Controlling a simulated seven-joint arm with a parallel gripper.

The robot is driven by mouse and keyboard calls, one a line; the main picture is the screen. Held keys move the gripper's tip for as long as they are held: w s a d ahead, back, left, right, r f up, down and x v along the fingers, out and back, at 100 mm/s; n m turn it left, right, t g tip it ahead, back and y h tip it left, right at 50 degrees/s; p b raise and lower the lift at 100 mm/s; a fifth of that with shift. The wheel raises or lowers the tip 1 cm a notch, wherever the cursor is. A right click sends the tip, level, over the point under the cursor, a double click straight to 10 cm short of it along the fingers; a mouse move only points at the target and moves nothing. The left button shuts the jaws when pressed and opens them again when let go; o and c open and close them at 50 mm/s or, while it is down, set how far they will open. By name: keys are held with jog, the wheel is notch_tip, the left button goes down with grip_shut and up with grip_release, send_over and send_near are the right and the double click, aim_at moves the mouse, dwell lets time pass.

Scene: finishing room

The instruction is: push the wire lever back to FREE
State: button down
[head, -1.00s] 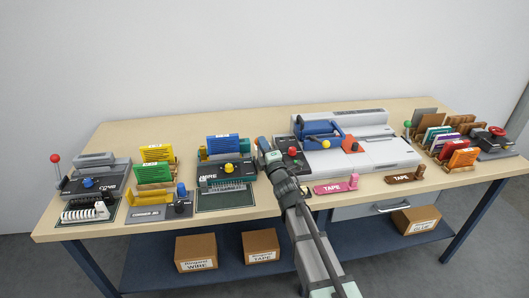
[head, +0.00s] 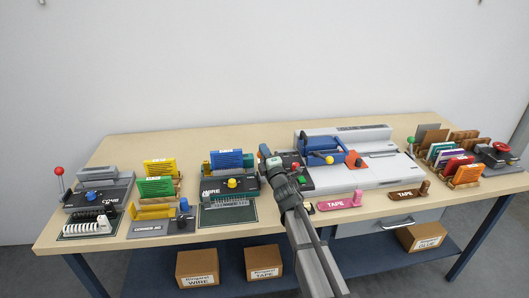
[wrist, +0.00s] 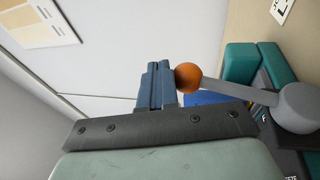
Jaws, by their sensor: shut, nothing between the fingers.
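The wire machine (head: 207,192), dark with teal parts and marked WIRE, stands left of my gripper (head: 264,151) on the bench. In the wrist view its lever is a grey arm (wrist: 240,90) with an orange ball (wrist: 188,77), running to a round grey pivot (wrist: 302,107) at right. My gripper's blue fingers (wrist: 155,86) are shut and empty. The ball is right beside the fingertips; I cannot tell whether they touch. Teal blocks (wrist: 240,62) lie behind the lever. Lettering near the pivot is mostly cut off. In the head view my gripper hides the lever's ball.
A grey machine with a blue carriage (head: 321,148) and a yellow knob stands right of my arm. Yellow and green booklets in a rack (head: 156,187) stand left of the wire machine. A pink tape dispenser (head: 340,203) lies at the front edge.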

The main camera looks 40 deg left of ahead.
jog(key=s+d+r, duration=0.6)
jog(key=d, duration=0.4)
jog(key=shift+s+d+r, duration=0.2)
jog(key=shift+s+d, duration=0.05)
jog(key=shift+s, duration=0.15)
dwell(0.5)
